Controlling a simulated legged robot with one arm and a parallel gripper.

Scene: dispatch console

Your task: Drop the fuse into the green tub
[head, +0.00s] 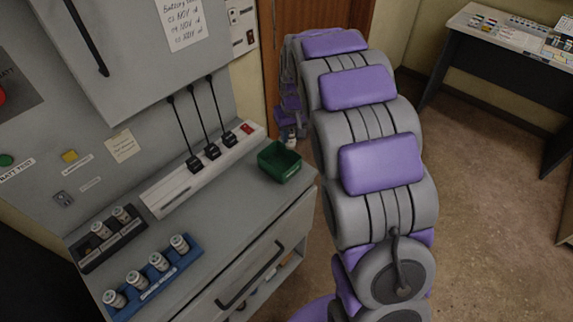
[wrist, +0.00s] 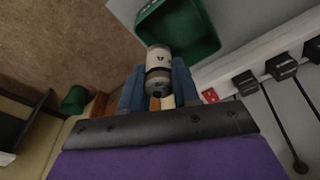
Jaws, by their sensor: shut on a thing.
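The green tub (head: 281,174) stands open on the grey console ledge, near its far right end. My gripper (head: 291,135) is beyond the tub in the head view, partly hidden behind my arm. In the wrist view, the blue fingers of my gripper (wrist: 157,82) are shut on a fuse (wrist: 158,58), a pale cylinder with a dark grey band. The fuse's far end overlaps the near edge of the green tub (wrist: 207,46) in that view. The height of the fuse above the tub is hard to tell.
A blue rack (head: 190,262) with several fuses and a black rack (head: 89,264) with two stand at the ledge's left. A white power strip (head: 159,205) with three black plugs runs behind the tub. A dark desk (head: 470,65) stands far right.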

